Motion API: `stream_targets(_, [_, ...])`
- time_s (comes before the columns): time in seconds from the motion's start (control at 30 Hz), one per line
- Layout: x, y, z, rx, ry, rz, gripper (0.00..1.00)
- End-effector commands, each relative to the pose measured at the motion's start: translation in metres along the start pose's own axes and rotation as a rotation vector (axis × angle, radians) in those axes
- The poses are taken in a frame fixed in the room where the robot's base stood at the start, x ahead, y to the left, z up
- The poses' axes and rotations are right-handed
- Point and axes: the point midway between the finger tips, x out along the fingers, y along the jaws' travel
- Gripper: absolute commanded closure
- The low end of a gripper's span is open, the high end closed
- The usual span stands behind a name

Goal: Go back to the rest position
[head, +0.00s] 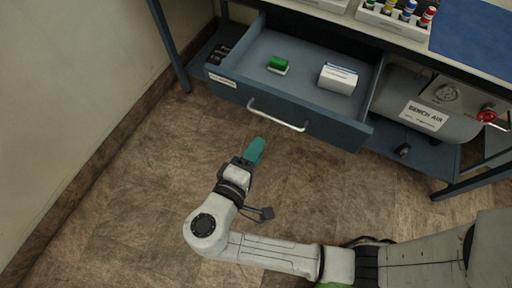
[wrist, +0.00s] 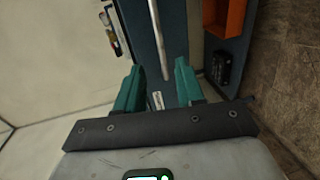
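My gripper (head: 254,151) has teal fingers and is in front of the open blue drawer (head: 308,128), above the floor. In the wrist view my gripper (wrist: 158,90) shows its two teal fingers spread apart with nothing between them. The drawer's pale handle (head: 277,115) is beyond the fingertips and apart from them in the head view. The handle also shows in the wrist view (wrist: 159,38).
A grey tank (head: 425,105) labelled BENCH AIR with a red knob (head: 487,115) is on the right. The wall (head: 70,90) is on the left. The floor (head: 130,190) is clear.

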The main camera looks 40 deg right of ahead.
Motion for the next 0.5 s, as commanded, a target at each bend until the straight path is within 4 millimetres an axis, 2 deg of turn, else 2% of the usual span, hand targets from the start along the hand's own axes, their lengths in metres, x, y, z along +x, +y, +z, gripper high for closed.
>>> stream_targets(0.33, [0.001,0.0,0.0,0.0,-0.002,-0.003,0.62])
stream_targets(0.43, [0.011,-0.002,0.009,0.002,-0.031,-0.062,0.62])
stream_targets(0.5, [0.026,-0.007,0.022,0.005,-0.072,-0.153,0.62])
